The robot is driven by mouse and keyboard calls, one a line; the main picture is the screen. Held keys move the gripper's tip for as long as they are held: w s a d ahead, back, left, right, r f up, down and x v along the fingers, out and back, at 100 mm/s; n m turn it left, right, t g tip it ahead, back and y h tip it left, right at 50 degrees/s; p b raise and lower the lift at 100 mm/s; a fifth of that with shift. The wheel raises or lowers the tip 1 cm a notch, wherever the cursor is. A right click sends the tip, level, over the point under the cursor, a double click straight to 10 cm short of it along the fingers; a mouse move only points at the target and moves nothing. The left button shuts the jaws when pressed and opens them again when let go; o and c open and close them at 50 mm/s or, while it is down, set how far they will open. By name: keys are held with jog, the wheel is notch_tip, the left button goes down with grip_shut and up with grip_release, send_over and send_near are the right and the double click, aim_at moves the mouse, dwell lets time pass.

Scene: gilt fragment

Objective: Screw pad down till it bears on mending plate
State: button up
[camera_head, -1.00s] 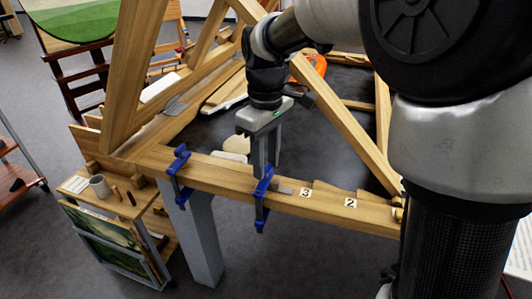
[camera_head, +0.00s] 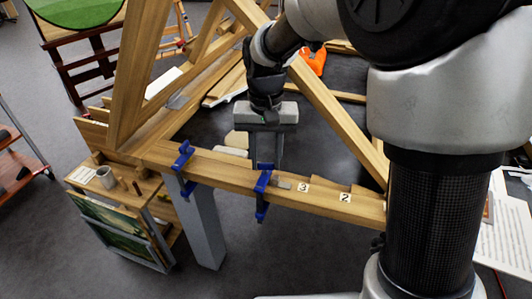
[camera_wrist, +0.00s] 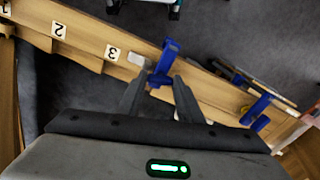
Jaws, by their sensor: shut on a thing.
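A blue clamp (camera_head: 263,190) grips the timber rail, and my gripper (camera_head: 266,166) is at its upper end. In the wrist view the clamp (camera_wrist: 165,62) shows between and just beyond my two fingertips (camera_wrist: 158,84). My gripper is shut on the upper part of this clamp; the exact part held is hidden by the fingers. A small grey plate (camera_head: 283,185), which looks like the mending plate, lies on the rail beside the clamp; it also shows in the wrist view (camera_wrist: 137,61). The pad is not clearly visible, so I cannot tell whether it touches the plate.
A second blue clamp (camera_head: 183,158) sits further left on the rail (camera_head: 225,172). Number tags 3 (camera_head: 303,188) and 2 (camera_head: 345,197) are to the right. Diagonal beams (camera_head: 335,105) rise behind. A small cart with a mug (camera_head: 105,177) stands at left.

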jog(key=m+p, duration=0.1)
jog(key=m, duration=0.3)
jog(key=shift+w+r+m+p, duration=0.1)
jog(key=shift+r+m+p, duration=0.1)
jog(key=shift+m+p, duration=0.15)
jog(key=m+p, duration=0.1)
jog(key=m, duration=0.2)
jog(key=shift+m, duration=0.35)
jog(key=m+p, duration=0.2)
jog(key=m, duration=0.1)
jog(key=shift+m, duration=0.3)
jog(key=m+p, duration=0.2)
jog(key=m, duration=0.1)
jog(key=shift+m, duration=0.3)
jog(key=m+p, duration=0.3)
jog(key=m, duration=0.1)
jog(key=shift+r+m+p, duration=0.1)
jog(key=shift+m+p, duration=0.2)
jog(key=shift+p, duration=0.1)
jog(key=m+p, duration=0.3)
jog(key=shift+m, duration=0.3)
jog(key=m+p, duration=0.3)
jog(key=p, duration=0.1)
jog(key=shift+f+m+p, duration=0.2)
jog(key=shift+m+p, duration=0.75)
jog(key=shift+m, duration=0.75)
